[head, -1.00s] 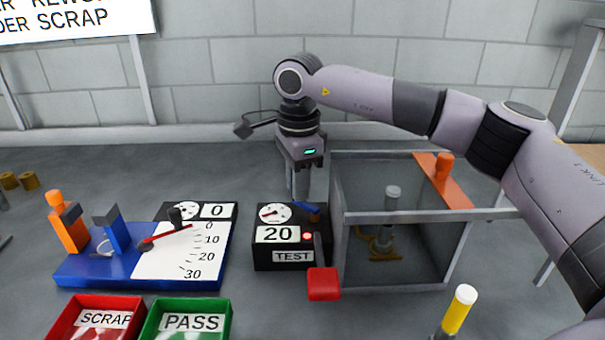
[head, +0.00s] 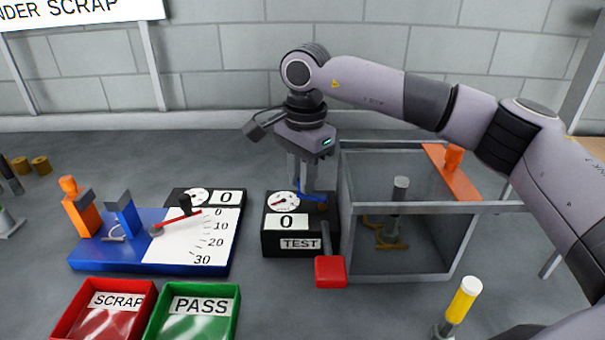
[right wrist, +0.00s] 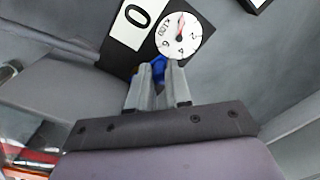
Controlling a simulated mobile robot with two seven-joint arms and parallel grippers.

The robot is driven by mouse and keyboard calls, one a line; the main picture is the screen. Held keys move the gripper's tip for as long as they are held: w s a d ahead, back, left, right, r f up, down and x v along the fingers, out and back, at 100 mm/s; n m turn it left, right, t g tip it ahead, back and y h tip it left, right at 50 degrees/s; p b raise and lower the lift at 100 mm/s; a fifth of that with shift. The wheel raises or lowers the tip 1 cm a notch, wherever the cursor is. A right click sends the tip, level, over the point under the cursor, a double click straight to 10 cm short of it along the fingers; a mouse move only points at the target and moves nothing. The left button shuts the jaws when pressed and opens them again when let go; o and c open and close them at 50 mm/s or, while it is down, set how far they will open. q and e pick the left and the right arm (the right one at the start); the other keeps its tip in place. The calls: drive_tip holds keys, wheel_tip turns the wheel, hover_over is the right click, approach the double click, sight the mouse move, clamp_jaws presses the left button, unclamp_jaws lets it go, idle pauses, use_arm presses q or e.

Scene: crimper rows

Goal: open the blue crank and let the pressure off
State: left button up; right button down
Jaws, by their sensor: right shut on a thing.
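The blue crank (head: 312,196) sits on top of the black test box (head: 285,244), beside a round dial (head: 284,203). The box's display reads 0. My right gripper (head: 304,190) reaches down from above and is shut on the crank. In the right wrist view the blue crank (right wrist: 159,68) shows between the fingertips (right wrist: 158,80), partly hidden by them. The dial (right wrist: 174,36) and the 0 display (right wrist: 136,19) lie just beyond. My left gripper is not in view.
A clear guarded case (head: 400,279) with an orange handle (head: 453,158) stands right of the box. A red-ended lever (head: 330,270) is at the box's front right. A blue pull-test base (head: 150,267) and the red SCRAP (head: 68,322) and green PASS (head: 231,318) trays are left.

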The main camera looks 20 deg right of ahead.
drive_tip(key=c, duration=1.1)
unclamp_jaws()
drive_tip(key=shift+o, duration=0.2)
drive_tip(key=shift+s+r, duration=0.15)
drive_tip(key=shift+r, duration=3.45)
